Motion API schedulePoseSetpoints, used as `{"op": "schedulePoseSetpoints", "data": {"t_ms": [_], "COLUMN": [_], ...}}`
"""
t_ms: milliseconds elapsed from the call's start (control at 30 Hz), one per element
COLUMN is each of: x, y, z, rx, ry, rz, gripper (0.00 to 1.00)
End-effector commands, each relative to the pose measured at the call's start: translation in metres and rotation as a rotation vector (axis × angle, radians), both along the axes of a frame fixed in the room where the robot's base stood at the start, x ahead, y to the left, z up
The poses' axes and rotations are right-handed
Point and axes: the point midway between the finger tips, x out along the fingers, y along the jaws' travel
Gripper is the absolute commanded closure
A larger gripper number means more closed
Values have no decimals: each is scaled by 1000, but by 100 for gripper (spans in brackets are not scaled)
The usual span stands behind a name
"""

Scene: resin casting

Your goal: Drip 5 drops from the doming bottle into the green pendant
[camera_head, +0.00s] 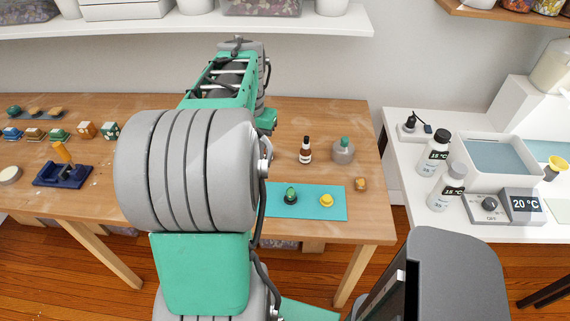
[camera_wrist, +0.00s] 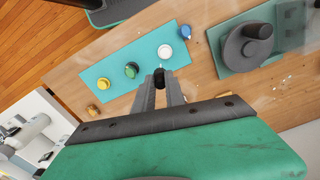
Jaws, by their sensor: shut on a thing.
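The green pendant (camera_head: 290,196) sits on the teal mat (camera_head: 318,213), left of a yellow round piece (camera_head: 326,201). In the wrist view the green pendant (camera_wrist: 131,70) lies on the mat (camera_wrist: 98,73), left of my gripper (camera_wrist: 159,77) and apart from it. My gripper is shut on a small dark thing between its fingertips, above the table beside the mat's edge. Whether this is the doming bottle I cannot tell. A white round thing (camera_wrist: 165,51) lies just beyond the fingertips. In the head view my arm hides the gripper and the mat's left part.
A brown bottle (camera_head: 305,151) and a grey flask with a green top (camera_head: 343,151) stand behind the mat. A small orange-brown piece (camera_head: 361,184) lies right of it. A dark round device (camera_wrist: 245,45) stands right in the wrist view, near a small blue thing (camera_wrist: 185,33).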

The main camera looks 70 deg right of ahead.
Motion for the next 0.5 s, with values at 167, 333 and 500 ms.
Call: {"op": "schedulePoseSetpoints", "data": {"t_ms": [167, 333, 500], "x": [-73, -93, -93], "y": [-21, -24, -24], "z": [-13, -14, -13], "rx": [-1, -1, 0], "ry": [0, 0, 0], "rz": [-229, -295, -293], "gripper": [96, 96, 96]}}
